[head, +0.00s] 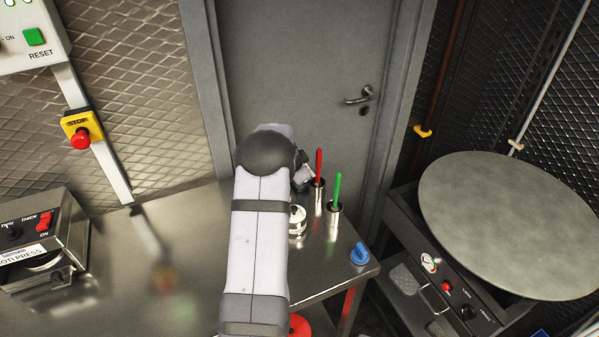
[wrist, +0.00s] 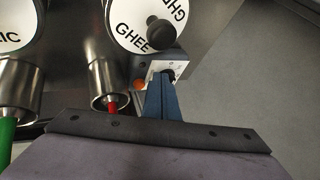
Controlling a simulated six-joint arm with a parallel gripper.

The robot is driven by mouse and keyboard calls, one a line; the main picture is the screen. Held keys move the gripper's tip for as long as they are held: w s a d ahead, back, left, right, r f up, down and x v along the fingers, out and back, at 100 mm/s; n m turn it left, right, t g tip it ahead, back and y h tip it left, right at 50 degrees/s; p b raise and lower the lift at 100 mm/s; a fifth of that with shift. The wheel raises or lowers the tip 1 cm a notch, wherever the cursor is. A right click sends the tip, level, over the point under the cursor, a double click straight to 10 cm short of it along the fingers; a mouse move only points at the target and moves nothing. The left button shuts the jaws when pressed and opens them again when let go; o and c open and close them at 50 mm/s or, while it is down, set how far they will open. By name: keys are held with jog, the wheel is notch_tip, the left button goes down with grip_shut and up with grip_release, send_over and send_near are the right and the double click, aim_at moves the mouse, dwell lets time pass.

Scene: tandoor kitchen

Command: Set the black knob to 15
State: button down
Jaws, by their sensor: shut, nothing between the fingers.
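In the wrist view, my gripper (wrist: 168,78) is shut and empty, its blue fingers together. Their tips are at a small white-faced panel with a dark knob (wrist: 169,72), mostly hidden behind the fingers; I cannot tell whether they touch. No scale number is readable there. In the head view, my arm hides this panel. Other black knobs show in the head view: one on the roti press (head: 13,232) at left, marked THIN and THICK, and one on the griddle front (head: 467,313) at right.
Steel cups hold a red-handled tool (head: 319,168) and a green-handled tool (head: 338,188). A blue knob-like object (head: 360,254) sits at the table corner. The left tabletop is largely clear.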

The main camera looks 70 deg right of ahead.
jog(key=shift+w+f+b, duration=0.15)
jog(key=shift+f+b, duration=0.05)
jog(key=shift+b, duration=0.9)
jog(key=b, duration=0.2)
jog(key=shift+w+d+f+m+g+b, duration=0.15)
jog(key=shift+w+m+g+b, duration=0.15)
jog(key=shift+m+b, duration=0.1)
jog(key=m+b, duration=0.1)
jog(key=b, duration=0.3)
jog(key=shift+w+g, duration=0.25)
jog(key=shift+g, duration=0.05)
jog(key=b, duration=0.1)
jog(key=m+b, duration=0.1)
jog(key=b, duration=0.1)
jog(key=shift+w+d+m+g, duration=0.2)
jog(key=shift+w+m+g, duration=0.1)
jog(key=shift+g, duration=0.1)
jog(key=shift+w+d+r+m+g+y+b, duration=0.1)
jog(key=shift+r+m+g+y+b, duration=0.1)
jog(key=shift+m+g+b, duration=0.35)
jog(key=shift+w+d+r+m+g+y+b, duration=0.15)
jog(key=shift+m+g+b, duration=0.2)
jog(key=shift+m+b, duration=0.3)
jog(key=shift+w+d, duration=0.1)
jog(key=shift+w, duration=0.3)
jog(key=shift+w+p, duration=0.3)
jog(key=shift+w, duration=0.35)
